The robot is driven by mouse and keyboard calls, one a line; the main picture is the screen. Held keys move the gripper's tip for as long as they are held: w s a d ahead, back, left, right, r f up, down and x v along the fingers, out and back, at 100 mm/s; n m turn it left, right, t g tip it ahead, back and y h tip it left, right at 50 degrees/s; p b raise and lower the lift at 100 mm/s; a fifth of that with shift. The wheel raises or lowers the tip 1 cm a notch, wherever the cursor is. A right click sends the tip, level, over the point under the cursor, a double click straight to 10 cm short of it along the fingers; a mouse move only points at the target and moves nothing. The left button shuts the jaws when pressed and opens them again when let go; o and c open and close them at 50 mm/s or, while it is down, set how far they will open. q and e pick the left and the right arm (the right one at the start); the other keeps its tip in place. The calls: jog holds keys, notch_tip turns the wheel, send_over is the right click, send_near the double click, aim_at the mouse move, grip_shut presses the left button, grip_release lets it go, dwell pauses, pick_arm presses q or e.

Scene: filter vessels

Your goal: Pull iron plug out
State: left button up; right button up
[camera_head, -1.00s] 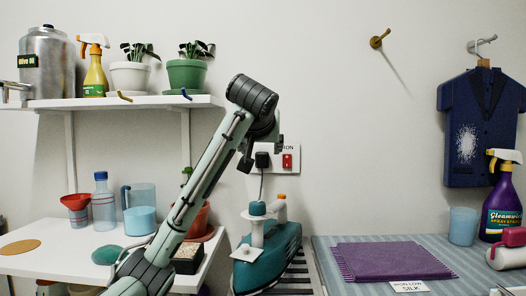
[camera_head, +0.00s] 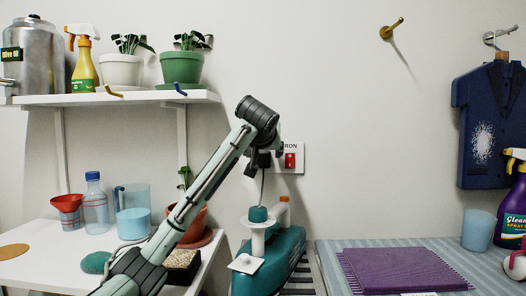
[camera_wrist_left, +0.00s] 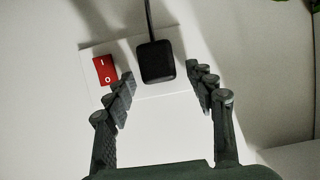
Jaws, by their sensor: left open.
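The iron plug is a black block (camera_wrist_left: 156,62) with a cord, seated at the white wall plate (camera_wrist_left: 190,90) beside a red switch (camera_wrist_left: 105,70). In the head view the plug (camera_head: 265,160) is partly hidden by my left gripper (camera_head: 266,165), and the red switch (camera_head: 290,160) shows to its right. In the left wrist view my left gripper (camera_wrist_left: 160,88) is open, with a finger on each side of the plug's lower end and gaps between. The teal iron (camera_head: 285,255) stands below the outlet, the cord running down towards it. My right gripper is not in view.
A white shelf (camera_head: 120,98) with a metal can, spray bottle and potted plants is at upper left. A lower white shelf (camera_head: 40,270) holds a funnel, bottle and jug. A striped board (camera_head: 330,262) with purple cloth (camera_head: 405,270) lies at right.

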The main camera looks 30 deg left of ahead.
pick_arm(q)
grip_shut()
dwell(0.4)
jog(key=shift+a, duration=0.1)
